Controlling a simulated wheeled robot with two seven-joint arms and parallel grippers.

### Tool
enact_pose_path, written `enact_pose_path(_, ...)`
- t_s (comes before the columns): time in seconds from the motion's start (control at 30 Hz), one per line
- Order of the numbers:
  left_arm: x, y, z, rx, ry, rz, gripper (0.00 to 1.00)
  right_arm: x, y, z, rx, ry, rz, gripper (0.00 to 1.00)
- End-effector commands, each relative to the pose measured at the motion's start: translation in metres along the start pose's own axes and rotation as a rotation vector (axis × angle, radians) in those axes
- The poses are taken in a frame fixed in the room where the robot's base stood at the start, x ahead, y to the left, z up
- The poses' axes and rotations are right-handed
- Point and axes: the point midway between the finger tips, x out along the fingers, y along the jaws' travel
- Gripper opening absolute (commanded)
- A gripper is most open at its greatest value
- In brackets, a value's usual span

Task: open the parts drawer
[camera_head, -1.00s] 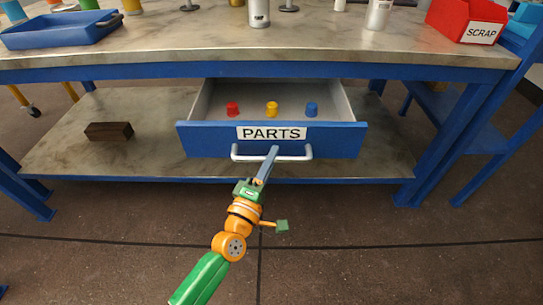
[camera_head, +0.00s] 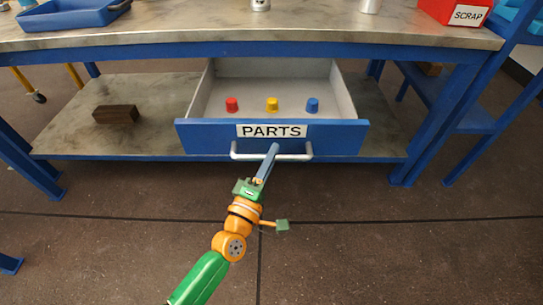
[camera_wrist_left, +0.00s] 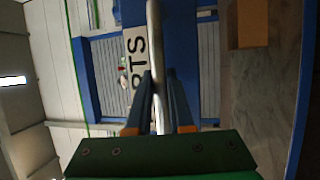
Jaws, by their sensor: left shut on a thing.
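The parts drawer (camera_head: 215,136) has a blue front with a PARTS label and stands well out from under the bench top. A red, a yellow (camera_head: 272,104) and a blue piece sit inside it. Its pale bar handle (camera_head: 295,156) runs along the lower front. My left gripper (camera_head: 270,158) is shut on the handle. In the left wrist view the handle (camera_wrist_left: 154,45) passes between the two fingers (camera_wrist_left: 160,90) of that gripper. My right gripper is not in view.
A blue tray (camera_head: 70,16) and a red SCRAP bin (camera_head: 455,10) stand on the bench top (camera_head: 180,25). A dark brown block (camera_head: 116,114) lies on the lower shelf (camera_head: 75,135). The floor (camera_head: 400,245) in front is clear.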

Motion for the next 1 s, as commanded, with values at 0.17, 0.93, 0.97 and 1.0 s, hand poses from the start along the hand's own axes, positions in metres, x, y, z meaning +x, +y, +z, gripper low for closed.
enact_pose_path(0.17,0.0,0.0,0.0,0.0,0.001,0.0,0.44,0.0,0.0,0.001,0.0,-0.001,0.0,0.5)
enact_pose_path(0.93,-0.071,0.0,0.0,0.0,0.0,-0.001,0.5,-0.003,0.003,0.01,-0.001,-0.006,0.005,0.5)
enact_pose_path(0.97,-0.071,0.0,0.0,0.0,0.001,0.0,0.5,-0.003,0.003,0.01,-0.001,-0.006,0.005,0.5)
enact_pose_path(1.0,-0.071,0.0,0.0,0.0,0.001,0.001,0.5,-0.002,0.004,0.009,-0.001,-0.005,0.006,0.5)
